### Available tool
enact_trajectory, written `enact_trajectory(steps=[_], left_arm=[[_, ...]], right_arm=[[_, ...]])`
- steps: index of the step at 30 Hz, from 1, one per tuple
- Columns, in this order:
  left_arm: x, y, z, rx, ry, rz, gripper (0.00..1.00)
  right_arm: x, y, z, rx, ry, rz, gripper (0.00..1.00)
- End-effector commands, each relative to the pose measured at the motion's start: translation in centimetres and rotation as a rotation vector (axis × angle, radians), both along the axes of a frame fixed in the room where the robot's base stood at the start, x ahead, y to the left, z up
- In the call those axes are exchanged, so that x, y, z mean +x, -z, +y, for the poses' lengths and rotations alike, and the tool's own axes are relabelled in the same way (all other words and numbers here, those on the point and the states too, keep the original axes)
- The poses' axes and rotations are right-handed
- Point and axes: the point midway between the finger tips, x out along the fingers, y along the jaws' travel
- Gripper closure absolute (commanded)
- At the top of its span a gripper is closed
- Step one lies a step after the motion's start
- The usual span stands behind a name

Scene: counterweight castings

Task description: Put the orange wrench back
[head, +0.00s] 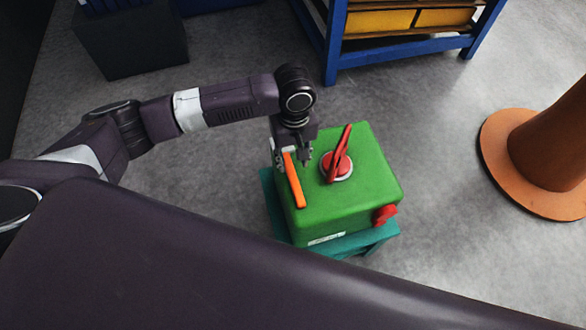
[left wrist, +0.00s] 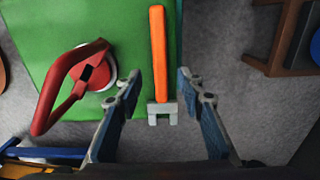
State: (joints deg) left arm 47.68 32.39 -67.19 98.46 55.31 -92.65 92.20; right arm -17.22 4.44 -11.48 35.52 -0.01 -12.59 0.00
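The orange wrench (head: 294,181) lies on top of a green box (head: 364,165), near its left edge in the head view. In the left wrist view the wrench (left wrist: 158,50) has an orange handle and a grey forked jaw that reaches past the edge of the green top (left wrist: 135,20). My left gripper (head: 292,162) is above the wrench at its jaw end. In the left wrist view its fingers (left wrist: 160,76) are apart on either side of the wrench, with a gap on each side. My right gripper is not in view.
A red lever on a round base (head: 341,158) stands on the box beside the wrench. A red knob (head: 385,214) juts from its side. A teal stand (head: 350,243) is under the box. An orange column (head: 550,150) stands right; a blue rack (head: 335,45) is behind. Grey floor lies between.

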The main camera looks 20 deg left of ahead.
Motion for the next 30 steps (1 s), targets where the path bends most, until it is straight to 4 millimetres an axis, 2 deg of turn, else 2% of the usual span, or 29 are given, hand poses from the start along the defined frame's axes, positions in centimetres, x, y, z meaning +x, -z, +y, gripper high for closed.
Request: enact_trajectory(steps=[3,9,30], left_arm=[[0.0,-2.0,0.0,-0.001,0.001,-0.002,0.64],[0.0,-3.5,0.0,0.0,0.001,0.0,0.64],[0.0,-3.6,-0.1,0.0,0.0,0.0,0.64]], right_arm=[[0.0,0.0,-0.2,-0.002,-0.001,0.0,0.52],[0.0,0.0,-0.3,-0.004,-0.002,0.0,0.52],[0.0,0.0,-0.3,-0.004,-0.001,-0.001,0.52]])
